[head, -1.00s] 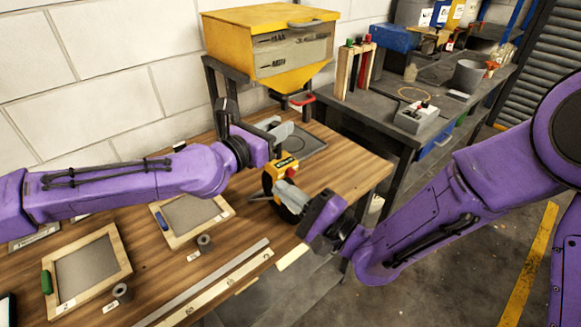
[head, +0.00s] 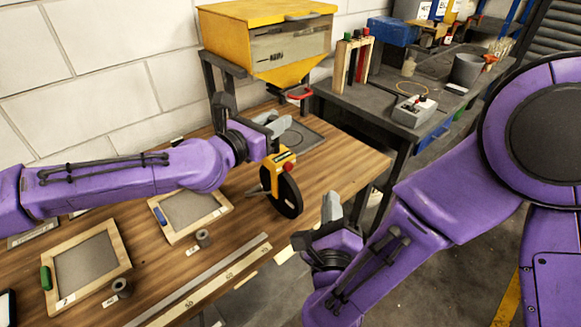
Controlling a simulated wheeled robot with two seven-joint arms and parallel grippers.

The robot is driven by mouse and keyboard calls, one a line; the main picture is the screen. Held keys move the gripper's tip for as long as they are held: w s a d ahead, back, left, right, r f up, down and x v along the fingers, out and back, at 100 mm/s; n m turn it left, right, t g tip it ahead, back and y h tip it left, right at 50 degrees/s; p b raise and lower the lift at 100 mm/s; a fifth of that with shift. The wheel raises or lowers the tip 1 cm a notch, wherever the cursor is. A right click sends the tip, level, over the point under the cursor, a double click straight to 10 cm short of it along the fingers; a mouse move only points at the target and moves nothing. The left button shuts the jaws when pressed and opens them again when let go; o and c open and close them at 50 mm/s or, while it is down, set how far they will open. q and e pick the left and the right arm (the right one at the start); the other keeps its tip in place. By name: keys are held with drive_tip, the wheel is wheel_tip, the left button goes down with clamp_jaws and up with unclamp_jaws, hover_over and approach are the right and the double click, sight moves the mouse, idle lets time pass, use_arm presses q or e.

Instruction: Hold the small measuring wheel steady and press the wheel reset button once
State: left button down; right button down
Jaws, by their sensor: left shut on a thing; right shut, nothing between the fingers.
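The small measuring wheel has a yellow body (head: 277,173), a black wheel (head: 288,196) and a red button (head: 288,167) on its right side. It is upright over the wooden bench. My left gripper (head: 274,126) is shut on its upper part; the exact contact is partly hidden behind the yellow body. My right gripper (head: 331,208) is shut and empty, with its grey fingers pointing up. It is to the right of the black wheel and apart from it, lower in the picture than the red button.
Two framed panels (head: 123,256) and small grey rolls (head: 203,238) lie on the bench, with a long ruler (head: 228,280) near its front edge. A yellow hopper (head: 262,22) stands behind. A grey box with red buttons (head: 414,111) sits on the dark side bench.

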drive_tip(key=w+a, duration=0.5)
drive_tip(key=w, duration=0.2)
drive_tip(key=shift+w+a, duration=0.1)
idle(2.0)
drive_tip(key=shift+w+a, duration=0.2)
drive_tip(key=shift+w+a, duration=0.25)
drive_tip(key=shift+w, duration=0.15)
idle(0.9)
drive_tip(key=shift+s+d, duration=0.55)
drive_tip(key=shift+s, duration=0.2)
drive_tip(key=shift+s, duration=0.1)
drive_tip(key=shift+s+d, duration=0.75)
drive_tip(key=shift+s, duration=0.25)
drive_tip(key=shift+s+d, duration=0.75)
drive_tip(key=shift+s, duration=0.2)
